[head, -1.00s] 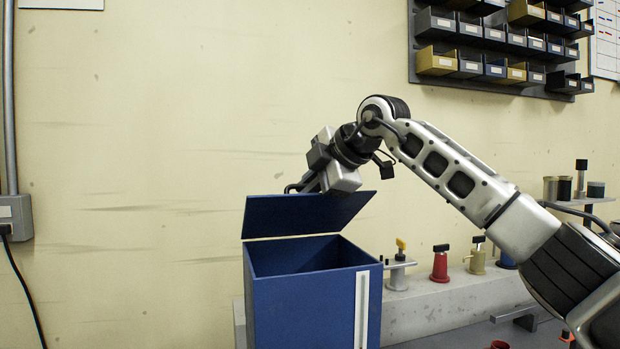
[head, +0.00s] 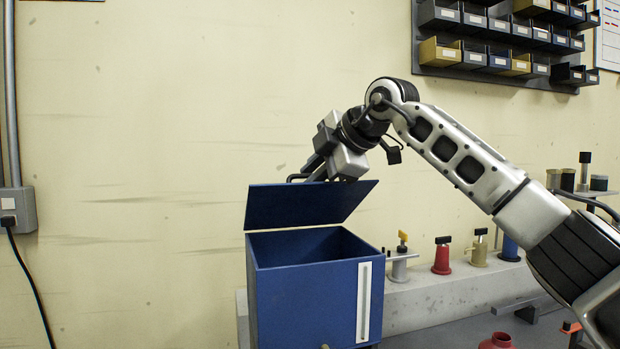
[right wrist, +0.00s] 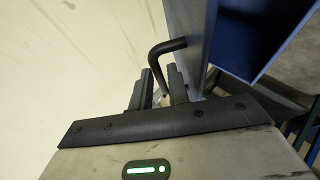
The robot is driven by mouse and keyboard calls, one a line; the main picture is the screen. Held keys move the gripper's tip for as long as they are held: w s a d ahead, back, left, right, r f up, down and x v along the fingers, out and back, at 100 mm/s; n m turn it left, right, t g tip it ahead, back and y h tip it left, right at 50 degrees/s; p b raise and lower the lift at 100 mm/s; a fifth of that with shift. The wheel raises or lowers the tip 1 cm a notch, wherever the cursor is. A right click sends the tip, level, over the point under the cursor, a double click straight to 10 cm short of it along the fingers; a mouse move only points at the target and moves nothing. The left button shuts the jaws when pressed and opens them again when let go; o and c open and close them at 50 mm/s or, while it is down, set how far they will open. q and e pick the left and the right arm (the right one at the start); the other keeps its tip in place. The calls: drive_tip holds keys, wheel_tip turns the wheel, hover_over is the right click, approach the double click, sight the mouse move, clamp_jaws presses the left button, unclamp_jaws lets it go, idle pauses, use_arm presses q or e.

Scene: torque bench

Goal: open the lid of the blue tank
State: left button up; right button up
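The blue tank (head: 305,300) stands at the lower centre of the head view, with a white vertical strip on its front. Its blue lid (head: 308,205) is raised and tilted above the opening, so the dark inside shows. My right gripper (head: 316,172) is at the lid's upper edge, its fingertips partly hidden behind the lid. In the right wrist view the black bent handle (right wrist: 168,46) runs from the lid (right wrist: 190,30) down between the two fingers of the gripper (right wrist: 162,85), which look closed on it. My left gripper is not in view.
A grey ledge behind the tank carries a grey fixture (head: 399,262), a red bottle-like part (head: 442,258) and a tan one (head: 479,252). Another red part (head: 497,341) is on the bench at the lower right.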

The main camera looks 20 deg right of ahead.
drive_tip(key=b+v, duration=0.2)
drive_tip(key=v, duration=1.2)
drive_tip(key=shift+s+d+r, duration=0.2)
drive_tip(key=shift+s, duration=0.1)
drive_tip(key=shift+o, duration=0.3)
